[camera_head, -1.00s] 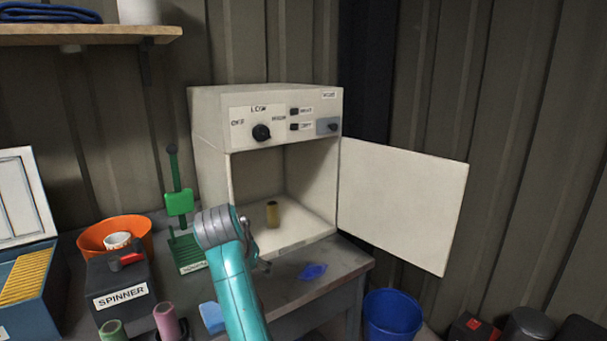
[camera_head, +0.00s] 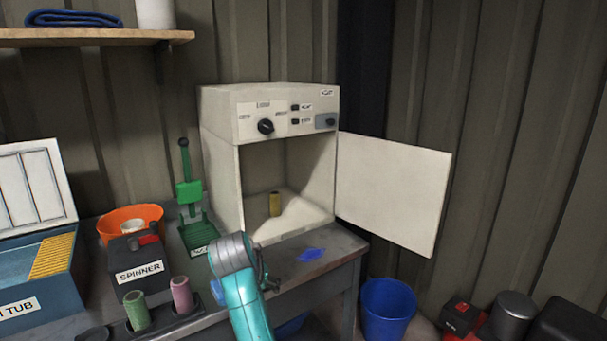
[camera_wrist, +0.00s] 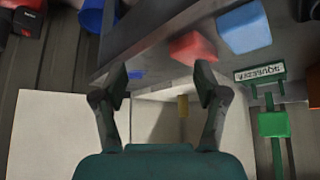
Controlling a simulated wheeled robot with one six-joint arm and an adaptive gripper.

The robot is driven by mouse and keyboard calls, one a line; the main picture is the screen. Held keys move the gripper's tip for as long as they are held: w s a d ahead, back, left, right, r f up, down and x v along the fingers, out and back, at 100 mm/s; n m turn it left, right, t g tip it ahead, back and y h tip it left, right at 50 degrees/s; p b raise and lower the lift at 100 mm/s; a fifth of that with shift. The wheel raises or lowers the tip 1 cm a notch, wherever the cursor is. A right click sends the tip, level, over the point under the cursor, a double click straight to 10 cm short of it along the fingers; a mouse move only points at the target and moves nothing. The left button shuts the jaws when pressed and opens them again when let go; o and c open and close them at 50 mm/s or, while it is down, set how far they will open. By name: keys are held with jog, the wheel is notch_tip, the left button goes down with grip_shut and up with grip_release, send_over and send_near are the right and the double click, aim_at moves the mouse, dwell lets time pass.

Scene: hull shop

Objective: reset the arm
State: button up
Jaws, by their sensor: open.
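My gripper (camera_wrist: 161,84) is open and empty in the wrist view, its two dark fingers spread apart. In the head view my teal arm reaches up from the bottom to in front of the bench edge, and its grey joint mostly hides the gripper. The white cabinet (camera_head: 222,165) stands on the bench with its door (camera_head: 392,192) swung open to the right. The gripper is outside the cabinet, apart from the cylinder.
The grey bench (camera_head: 325,245) carries a blue patch (camera_head: 312,254), a green press (camera_head: 188,194), a spinner box (camera_head: 140,270), an orange bowl (camera_head: 115,222) and a blue tub (camera_head: 55,300). A blue bucket (camera_head: 388,312) stands on the floor at right. Red and light-blue blocks (camera_wrist: 245,28) show in the wrist view.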

jog(key=s+d+f+n+t, duration=0.1)
jog(key=s+d+f, duration=0.25)
jog(key=f, duration=0.35)
jog(key=s+d+f, duration=0.2)
jog(key=d+f, duration=0.2)
jog(key=f, duration=0.3)
jog(key=s+d+f+n+t, duration=0.1)
jog(key=s+d+f, duration=0.25)
jog(key=f, duration=0.45)
jog(key=s+d+f+t+y, duration=0.1)
jog(key=s+d+f, duration=0.35)
jog(key=s, duration=0.35)
jog(key=s+d+f+t+y, duration=0.1)
jog(key=s+d+f, duration=0.35)
jog(key=s, duration=0.25)
jog(key=s+d+r+t, duration=0.1)
jog(key=s+d+r, duration=0.2)
jog(key=s, duration=0.6)
jog(key=s+d+r+t, duration=0.1)
jog(key=s+d+r, duration=0.15)
jog(key=s, duration=0.75)
jog(key=s+d+r+t, duration=0.1)
jog(key=s+d+r, duration=0.25)
jog(key=s, duration=0.55)
jog(key=s+r+t+h, duration=0.1)
jog(key=s+r, duration=0.6)
jog(key=r, duration=0.2)
jog(key=shift+r, duration=0.4)
jog(key=shift+s+d, duration=0.1)
